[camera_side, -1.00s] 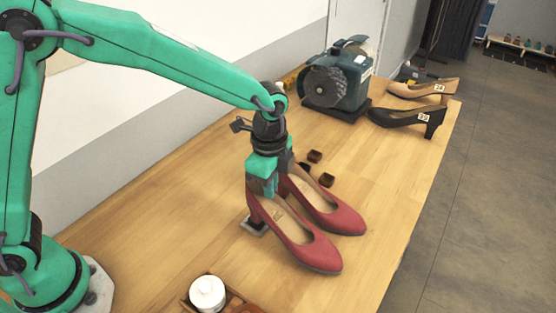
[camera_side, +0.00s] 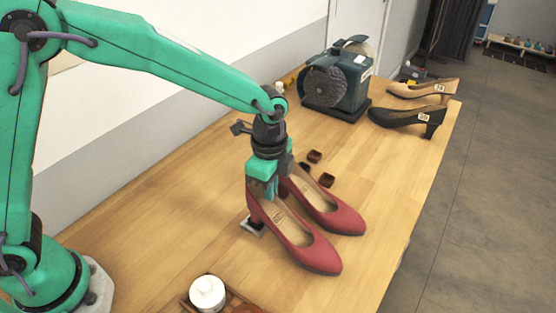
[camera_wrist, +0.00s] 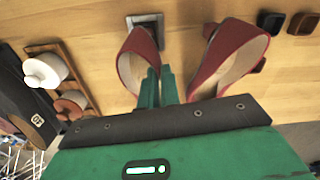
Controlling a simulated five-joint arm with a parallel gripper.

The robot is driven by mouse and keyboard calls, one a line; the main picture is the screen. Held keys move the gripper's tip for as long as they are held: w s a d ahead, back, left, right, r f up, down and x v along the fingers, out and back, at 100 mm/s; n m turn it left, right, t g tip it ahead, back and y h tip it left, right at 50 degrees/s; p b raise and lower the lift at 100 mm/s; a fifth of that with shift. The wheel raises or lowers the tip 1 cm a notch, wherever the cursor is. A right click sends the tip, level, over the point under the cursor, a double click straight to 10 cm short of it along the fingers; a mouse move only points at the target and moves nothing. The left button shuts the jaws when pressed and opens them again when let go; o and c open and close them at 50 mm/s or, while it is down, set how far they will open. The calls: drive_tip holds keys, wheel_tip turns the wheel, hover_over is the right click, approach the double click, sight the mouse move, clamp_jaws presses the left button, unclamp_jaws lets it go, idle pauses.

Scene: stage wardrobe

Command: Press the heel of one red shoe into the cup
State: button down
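Two red high-heeled shoes stand side by side, toes toward the lower right in the side view: the near red shoe (camera_side: 305,250) and the far red shoe (camera_side: 340,215). My gripper (camera_side: 268,190) is at the back of the near shoe, its fingers (camera_wrist: 160,88) close together on that shoe's side wall, seemingly shut on it. The cup is a small dark piece on a grey square plate (camera_side: 251,229) under the near shoe's heel; the plate also shows in the wrist view (camera_wrist: 145,20). Whether the heel tip is seated inside is hidden.
Small dark blocks (camera_side: 327,180) lie behind the far shoe. A grinding machine (camera_side: 337,82) stands at the back, with a black shoe (camera_side: 405,118) and a beige shoe (camera_side: 415,90) right of it. A tray with a white jar (camera_side: 207,292) is at the front.

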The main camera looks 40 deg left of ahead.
drive_tip(key=shift+s+f, duration=0.15)
drive_tip(key=shift+f, duration=0.45)
idle(1.6)
drive_tip(key=shift+r, duration=0.2)
drive_tip(key=shift+r, duration=1.75)
